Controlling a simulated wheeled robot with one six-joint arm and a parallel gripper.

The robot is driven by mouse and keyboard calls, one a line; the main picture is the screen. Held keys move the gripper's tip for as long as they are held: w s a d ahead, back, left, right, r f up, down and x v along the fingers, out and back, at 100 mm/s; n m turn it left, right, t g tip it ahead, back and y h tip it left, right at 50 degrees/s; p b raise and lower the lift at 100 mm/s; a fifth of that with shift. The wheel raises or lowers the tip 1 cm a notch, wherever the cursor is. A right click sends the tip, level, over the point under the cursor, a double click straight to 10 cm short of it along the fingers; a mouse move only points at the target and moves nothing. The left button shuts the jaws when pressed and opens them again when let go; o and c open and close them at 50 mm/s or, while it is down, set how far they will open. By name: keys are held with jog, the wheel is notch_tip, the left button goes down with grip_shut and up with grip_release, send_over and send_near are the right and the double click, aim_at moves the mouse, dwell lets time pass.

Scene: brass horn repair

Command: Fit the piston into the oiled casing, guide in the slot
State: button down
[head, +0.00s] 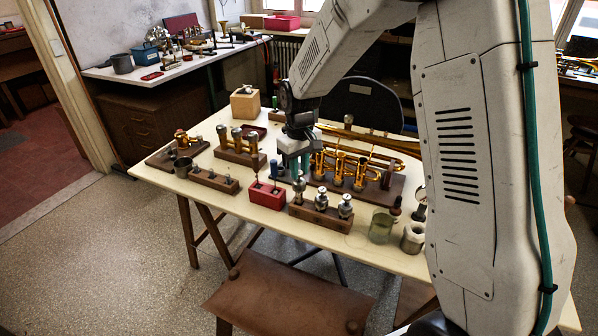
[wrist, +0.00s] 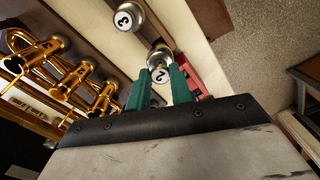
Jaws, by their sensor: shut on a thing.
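My gripper (head: 294,168) has green fingers and stands beside the horn in the head view. In the wrist view my gripper (wrist: 158,80) is shut on a silver piston (wrist: 160,72) with a round numbered cap; its number is hard to read. Another silver shape is partly hidden behind it. A piston marked 3 (wrist: 128,17) stands apart, farther off. The wooden piston rack (head: 322,217) holds silver pistons in front of my gripper. The brass horn (head: 360,163) lies in its dark cradle to the right, valve casings (wrist: 77,75) upward. The slot cannot be made out.
A wooden block with brass tubes (head: 240,146) and a smaller rack (head: 214,181) stand farther left. A glass jar (head: 381,227) and a pale cup (head: 413,238) are at front right.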

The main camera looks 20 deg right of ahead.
jog(key=shift+r, duration=3.25)
